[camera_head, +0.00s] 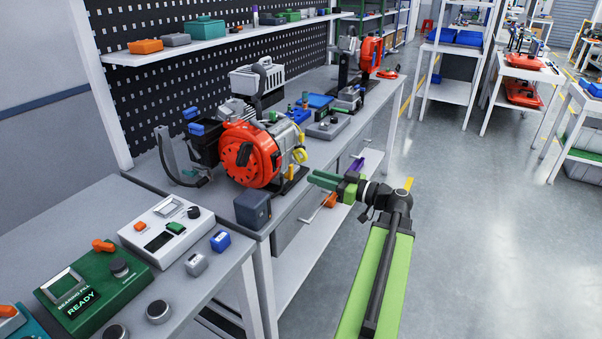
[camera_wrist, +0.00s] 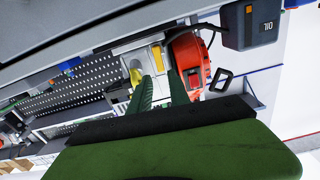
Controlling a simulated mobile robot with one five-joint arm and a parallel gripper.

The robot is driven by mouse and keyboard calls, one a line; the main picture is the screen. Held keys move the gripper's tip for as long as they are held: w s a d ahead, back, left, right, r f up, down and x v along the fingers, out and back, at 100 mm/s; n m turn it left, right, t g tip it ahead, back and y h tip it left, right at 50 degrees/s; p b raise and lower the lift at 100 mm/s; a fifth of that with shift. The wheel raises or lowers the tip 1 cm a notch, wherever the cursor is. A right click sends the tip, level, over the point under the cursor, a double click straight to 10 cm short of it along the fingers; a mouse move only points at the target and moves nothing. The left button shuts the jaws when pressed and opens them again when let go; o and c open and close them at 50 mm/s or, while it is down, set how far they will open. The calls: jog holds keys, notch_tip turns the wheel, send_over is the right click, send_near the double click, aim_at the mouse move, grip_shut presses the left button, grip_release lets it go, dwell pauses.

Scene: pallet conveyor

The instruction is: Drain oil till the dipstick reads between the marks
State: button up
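A small engine with a red-orange round cover (camera_head: 250,154) stands on the grey bench. Its red cover also shows in the wrist view (camera_wrist: 186,52). A yellow part (camera_head: 299,155) sits on the engine's right side; I cannot tell whether it is the dipstick. Oil level and marks are not readable. A dark box (camera_head: 253,209) stands at the bench edge in front of the engine; in the wrist view a dark box (camera_wrist: 262,24) carries upside-down lettering like "OIL". My gripper (camera_head: 318,181) is right of the engine, beyond the bench edge. Its green fingers (camera_wrist: 161,88) are apart and empty.
A nearer bench holds a green box reading "READY" (camera_head: 92,290) and a white device (camera_head: 166,231). A lower shelf (camera_head: 310,245) runs under the engine bench. Another red machine (camera_head: 371,53) stands farther back. The floor on the right (camera_head: 480,250) is clear.

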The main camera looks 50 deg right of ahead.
jog(key=v, duration=0.9)
jog(key=shift+s, duration=0.2)
dwell(6.9)
